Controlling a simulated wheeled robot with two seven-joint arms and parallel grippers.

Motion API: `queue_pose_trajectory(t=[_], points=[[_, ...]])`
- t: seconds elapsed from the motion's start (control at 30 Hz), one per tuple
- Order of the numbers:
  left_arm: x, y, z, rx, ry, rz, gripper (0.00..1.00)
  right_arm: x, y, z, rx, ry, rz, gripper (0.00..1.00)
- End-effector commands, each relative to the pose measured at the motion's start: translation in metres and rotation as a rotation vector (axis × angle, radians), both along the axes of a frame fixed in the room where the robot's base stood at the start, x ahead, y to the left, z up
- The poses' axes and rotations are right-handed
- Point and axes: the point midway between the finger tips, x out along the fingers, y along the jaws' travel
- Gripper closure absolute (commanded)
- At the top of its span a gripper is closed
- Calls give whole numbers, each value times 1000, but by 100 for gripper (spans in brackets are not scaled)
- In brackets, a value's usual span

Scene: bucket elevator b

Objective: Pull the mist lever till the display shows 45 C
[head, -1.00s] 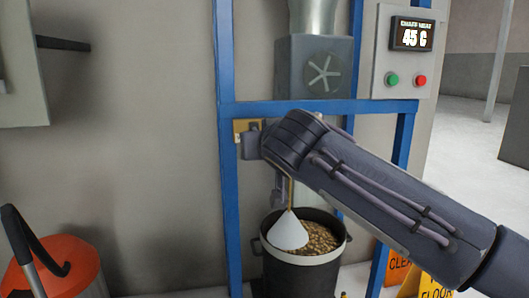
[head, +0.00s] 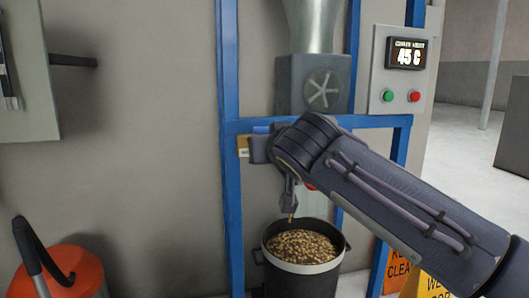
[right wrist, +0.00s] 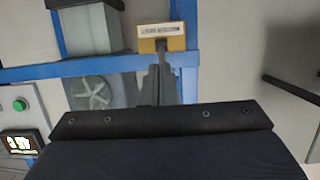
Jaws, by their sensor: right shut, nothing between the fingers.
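The display (head: 408,54) on the grey control box at the upper right of the head view reads 45 C. My right gripper (head: 289,206) is shut and empty, pointing down in front of the blue frame, above the bucket of grain (head: 303,243). A thin brownish tip shows just below it. In the right wrist view, the gripper's fingers (right wrist: 162,80) overlap the area below a yellow label plate (right wrist: 162,37). I cannot make out the mist lever; my right arm covers much of that area. No white mist shows. My left gripper is out of view.
The blue frame (head: 229,200) stands behind my arm, with a fan unit (head: 322,90) above. Green and red buttons sit under the display. An orange-red container (head: 75,275) stands at the lower left; yellow and orange floor signs (head: 425,287) are at the lower right.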

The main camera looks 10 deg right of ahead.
Motion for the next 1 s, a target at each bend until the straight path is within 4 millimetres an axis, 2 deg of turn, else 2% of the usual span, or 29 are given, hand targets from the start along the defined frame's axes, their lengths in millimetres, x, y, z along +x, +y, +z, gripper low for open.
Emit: queue_pose_trajectory(t=[0.03, 0.2, 0.4, 0.6, 1.0], points=[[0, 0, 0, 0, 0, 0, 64, -17, 3, 4, 2, -4, 8, 100], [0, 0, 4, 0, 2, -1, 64, -55, 3, 12, 2, -5, 8, 100], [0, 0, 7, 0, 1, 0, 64, -85, 3, 18, 2, -3, 6, 100], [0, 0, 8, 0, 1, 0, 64, -95, 3, 19, 1, -3, 5, 100], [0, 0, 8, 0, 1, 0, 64, -95, 3, 19, 1, -3, 5, 100]])
